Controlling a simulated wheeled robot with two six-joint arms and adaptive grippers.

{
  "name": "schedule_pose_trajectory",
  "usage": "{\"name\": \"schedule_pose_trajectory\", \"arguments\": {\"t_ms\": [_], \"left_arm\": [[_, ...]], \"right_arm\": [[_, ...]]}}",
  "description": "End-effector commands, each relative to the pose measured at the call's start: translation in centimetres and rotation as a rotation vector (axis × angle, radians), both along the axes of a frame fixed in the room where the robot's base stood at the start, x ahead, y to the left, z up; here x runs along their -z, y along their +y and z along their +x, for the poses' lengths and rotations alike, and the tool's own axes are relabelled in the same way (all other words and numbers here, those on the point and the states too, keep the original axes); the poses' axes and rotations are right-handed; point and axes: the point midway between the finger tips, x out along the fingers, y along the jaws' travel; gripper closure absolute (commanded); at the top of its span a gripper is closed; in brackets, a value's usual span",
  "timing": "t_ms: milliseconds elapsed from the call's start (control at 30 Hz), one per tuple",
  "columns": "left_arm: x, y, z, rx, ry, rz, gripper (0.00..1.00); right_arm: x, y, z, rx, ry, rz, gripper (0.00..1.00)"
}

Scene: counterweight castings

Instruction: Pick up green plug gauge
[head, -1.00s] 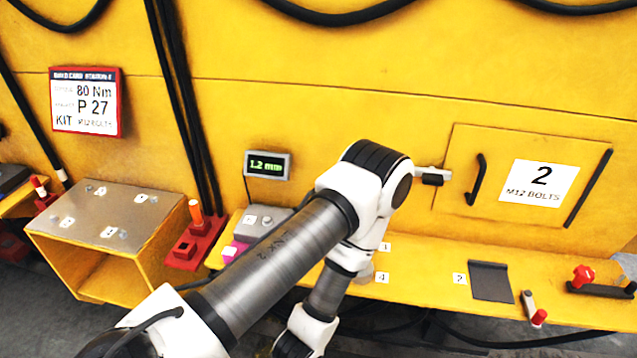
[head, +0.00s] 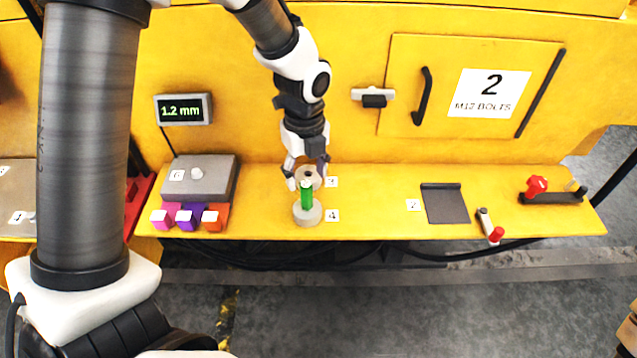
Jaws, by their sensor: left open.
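The green plug gauge (head: 307,196) stands upright on a round grey base (head: 307,216) by the label 4 on the yellow ledge. My left gripper (head: 307,179) points down with its fingers open and apart. In the picture it is just above and behind the green gauge, over a round, ring-like piece (head: 309,172) by the label 3. The gripper partly hides that piece. I cannot tell whether a finger touches anything. My right gripper is out of view.
Pink, purple and orange blocks (head: 190,218) and a grey box (head: 200,178) are to the left on the ledge (head: 380,218). A dark pad (head: 445,204), a red-tipped tool (head: 491,227) and a red-knobbed clamp (head: 537,186) are to the right. A door handle (head: 421,96) juts out behind.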

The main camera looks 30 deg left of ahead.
Motion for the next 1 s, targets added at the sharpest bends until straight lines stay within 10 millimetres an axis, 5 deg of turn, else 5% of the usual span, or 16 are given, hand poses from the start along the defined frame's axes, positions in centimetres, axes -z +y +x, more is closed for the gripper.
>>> {"name": "schedule_pose_trajectory", "arguments": {"t_ms": [433,700,867,1000], "left_arm": [[6.9,0.3,0.6,-0.002,0.005,-0.001,0.42],[7.5,0.3,0.7,-0.002,0.001,-0.002,0.42],[7.5,0.2,0.7,-0.002,0.001,-0.002,0.99],[7.5,0.2,0.6,-0.002,0.001,-0.002,1.0]], "right_arm": [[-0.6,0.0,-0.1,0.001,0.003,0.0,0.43],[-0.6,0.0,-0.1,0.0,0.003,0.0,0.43],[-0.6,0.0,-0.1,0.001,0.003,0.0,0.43],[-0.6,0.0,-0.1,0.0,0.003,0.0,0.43]]}}
